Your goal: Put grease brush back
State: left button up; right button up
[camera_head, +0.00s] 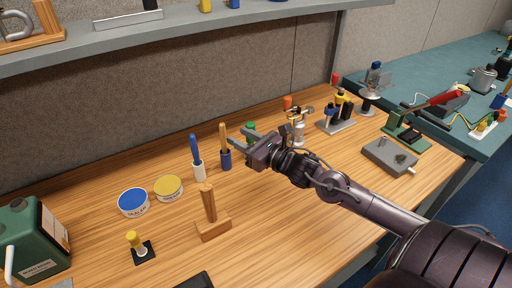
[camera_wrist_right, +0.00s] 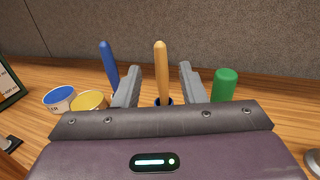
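A brush with a tan wooden handle (camera_head: 223,137) stands upright in a blue holder (camera_head: 226,160). A brush with a blue handle (camera_head: 194,148) stands in a white holder (camera_head: 198,171) to its left. I cannot tell by label which is the grease brush; the bristles are hidden. My right gripper (camera_head: 236,136) is open and empty, just right of the tan handle in the head view. In the right wrist view the tan handle (camera_wrist_right: 161,72) shows between the spread fingers (camera_wrist_right: 158,82), beyond them and apparently untouched. My left gripper is not in view.
A blue-lidded tin (camera_head: 133,200) and a yellow-lidded tin (camera_head: 168,187) stand left of the holders. A wooden post on a base (camera_head: 212,226) stands in front. A green-capped item (camera_wrist_right: 225,85) is close right of the fingers. The shelf (camera_head: 150,40) overhangs the back.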

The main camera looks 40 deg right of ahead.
jog(key=shift+v, duration=2.45)
jog(key=shift+s, duration=0.1)
